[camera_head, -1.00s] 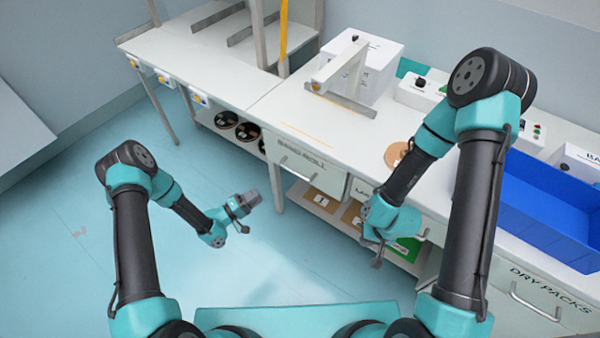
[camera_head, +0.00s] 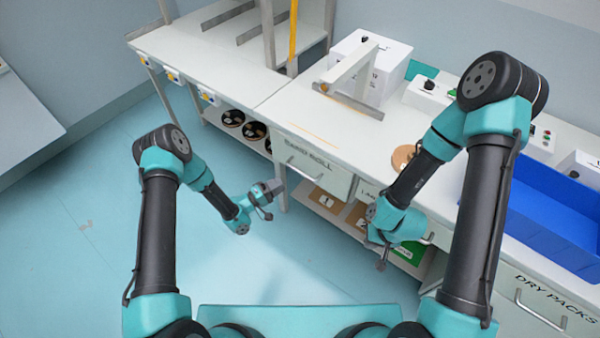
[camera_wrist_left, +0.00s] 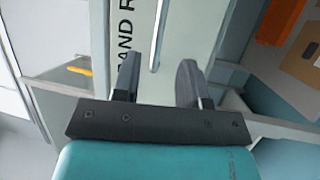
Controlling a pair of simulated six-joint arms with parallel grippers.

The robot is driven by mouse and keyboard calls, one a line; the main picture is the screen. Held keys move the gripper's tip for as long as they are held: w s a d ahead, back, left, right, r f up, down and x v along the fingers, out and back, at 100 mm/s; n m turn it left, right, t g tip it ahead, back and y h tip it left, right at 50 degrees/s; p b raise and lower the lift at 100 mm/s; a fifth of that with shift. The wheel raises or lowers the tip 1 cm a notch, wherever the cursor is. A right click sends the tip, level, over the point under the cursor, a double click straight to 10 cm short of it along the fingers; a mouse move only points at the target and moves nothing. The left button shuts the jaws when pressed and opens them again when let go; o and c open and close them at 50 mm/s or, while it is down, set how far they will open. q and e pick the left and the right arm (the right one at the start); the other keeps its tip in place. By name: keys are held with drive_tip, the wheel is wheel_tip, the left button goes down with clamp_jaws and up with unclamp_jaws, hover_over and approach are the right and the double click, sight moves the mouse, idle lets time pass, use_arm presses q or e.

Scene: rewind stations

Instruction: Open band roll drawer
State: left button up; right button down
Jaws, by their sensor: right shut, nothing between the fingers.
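The band roll drawer (camera_head: 330,177) is closed in the white bench front, with its label above a silver bar handle (camera_head: 303,171). My left gripper (camera_head: 274,187) is just left of the drawer front, apart from the handle. In the left wrist view, the left gripper (camera_wrist_left: 157,78) has its two dark fingers spread, with nothing between them. The handle (camera_wrist_left: 157,38) lies beyond the fingertips, roughly in line with the gap, and part of the drawer label shows beside it. My right gripper (camera_head: 382,262) is shut and empty, low before the bench right of the drawer.
Dark rolls (camera_head: 254,130) sit on the shelf under the left bench. Cardboard-coloured items (camera_head: 327,201) lie on the shelf below the drawer. A blue bin (camera_head: 555,215) stands on the bench above the dry packs drawer (camera_head: 545,305). The floor before the band roll drawer is open.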

sight(300, 172)
use_arm(q)
drive_tip(key=x, duration=1)
drive_tip(key=shift+r, duration=0.1)
clamp_jaws()
